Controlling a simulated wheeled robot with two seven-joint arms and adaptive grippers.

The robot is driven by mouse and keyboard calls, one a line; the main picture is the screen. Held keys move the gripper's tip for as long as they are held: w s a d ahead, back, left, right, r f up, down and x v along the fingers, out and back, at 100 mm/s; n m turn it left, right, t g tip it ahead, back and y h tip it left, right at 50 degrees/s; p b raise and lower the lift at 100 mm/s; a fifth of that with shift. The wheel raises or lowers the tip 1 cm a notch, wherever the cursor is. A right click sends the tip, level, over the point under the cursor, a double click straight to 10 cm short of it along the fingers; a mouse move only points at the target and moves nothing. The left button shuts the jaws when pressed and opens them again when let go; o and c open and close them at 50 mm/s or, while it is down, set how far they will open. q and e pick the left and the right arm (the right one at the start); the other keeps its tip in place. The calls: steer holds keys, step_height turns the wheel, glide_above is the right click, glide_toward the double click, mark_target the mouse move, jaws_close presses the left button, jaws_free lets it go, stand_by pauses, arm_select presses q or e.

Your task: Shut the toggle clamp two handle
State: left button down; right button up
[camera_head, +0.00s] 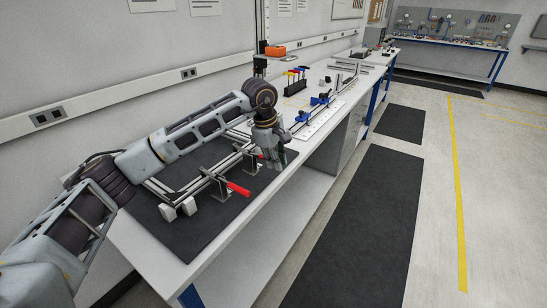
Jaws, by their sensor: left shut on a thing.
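A metal frame fixture (190,188) lies on a dark mat on the workbench, with toggle clamps along its right side. The nearer toggle clamp (219,187) has a red handle (238,188) that sticks out low to the right, clear of my gripper. My left gripper (274,160) is at the far end of the fixture, pointing down, beside the farther clamp. It is shut on what looks like that clamp's handle, which its fingers mostly hide. I cannot read which clamp is number two. My right gripper is not in view.
The dark mat (190,236) is bare near the front. Beyond my left gripper stand a white plate with blue clamps (320,101), a tool rack (296,82) and an orange box (275,50). The wall runs close along the left; the floor aisle at right is clear.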

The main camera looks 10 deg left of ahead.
arm_select(q)
steer(key=shift+d+f+y, duration=0.1)
steer(key=shift+f+y, duration=0.25)
steer(key=shift+y, duration=0.15)
steer(key=shift+f+t+y+b, duration=0.35)
steer(key=shift+f+t+y, duration=0.05)
steer(key=shift+f+y, duration=0.3)
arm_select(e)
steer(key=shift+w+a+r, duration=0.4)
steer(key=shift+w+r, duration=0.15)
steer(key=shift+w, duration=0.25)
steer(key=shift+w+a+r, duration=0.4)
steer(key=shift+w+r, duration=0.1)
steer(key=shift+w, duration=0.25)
arm_select(q)
steer(key=shift+s, duration=0.1)
steer(key=c, duration=1.4)
jaws_free()
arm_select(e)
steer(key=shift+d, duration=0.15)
arm_select(q)
steer(key=shift+r, duration=0.15)
steer(key=v, duration=1.1)
steer(key=shift+r, duration=0.35)
